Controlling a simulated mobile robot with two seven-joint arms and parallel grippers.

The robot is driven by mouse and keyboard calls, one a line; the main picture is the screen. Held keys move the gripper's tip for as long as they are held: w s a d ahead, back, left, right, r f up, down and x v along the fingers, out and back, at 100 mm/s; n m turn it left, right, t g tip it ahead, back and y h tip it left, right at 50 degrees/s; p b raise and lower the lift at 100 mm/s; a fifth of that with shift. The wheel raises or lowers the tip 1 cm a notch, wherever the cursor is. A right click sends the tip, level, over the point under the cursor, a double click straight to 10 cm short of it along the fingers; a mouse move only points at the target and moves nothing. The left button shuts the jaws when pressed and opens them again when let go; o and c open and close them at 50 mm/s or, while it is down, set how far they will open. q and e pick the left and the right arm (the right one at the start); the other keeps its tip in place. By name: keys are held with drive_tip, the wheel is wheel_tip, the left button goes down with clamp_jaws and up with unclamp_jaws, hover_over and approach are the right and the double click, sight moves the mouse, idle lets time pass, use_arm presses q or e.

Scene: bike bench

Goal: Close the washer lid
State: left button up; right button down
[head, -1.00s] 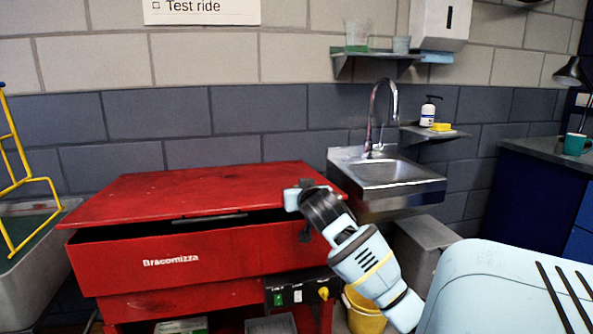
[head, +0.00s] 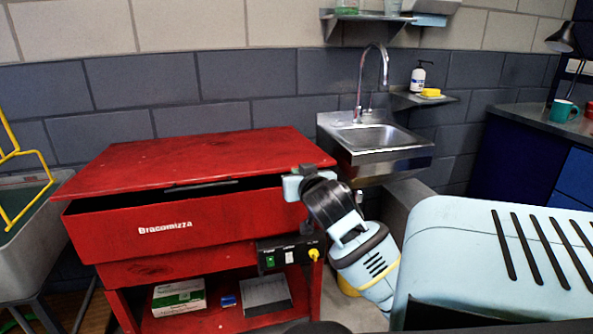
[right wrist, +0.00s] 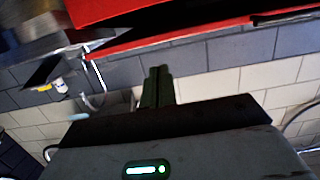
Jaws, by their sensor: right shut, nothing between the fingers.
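The red parts washer (head: 165,228) stands left of centre in the head view. Its red lid (head: 190,160) is lowered but not flush, with a dark gap between its front edge and the tub. My right gripper (head: 308,172) is at the lid's right front edge; I cannot tell whether it touches. Its fingers (right wrist: 157,87) are shut and empty in the right wrist view, below the red surface at the top of that picture. My left gripper is not in view.
A steel sink (head: 372,137) hangs on the wall right of the washer. A control box (head: 290,252) with a yellow knob is on the washer's front. A grey basin (head: 25,235) stands left. A dark counter with a teal mug (head: 563,111) is at right.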

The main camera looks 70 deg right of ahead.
drive_tip(key=w+a+t+h+p, duration=0.2)
drive_tip(key=p, duration=0.1)
drive_tip(key=w+a+t+h+p, duration=0.1)
drive_tip(key=w+a, duration=0.1)
drive_tip(key=shift+w+a+f+h, duration=0.1)
drive_tip(key=shift+f+h, duration=0.2)
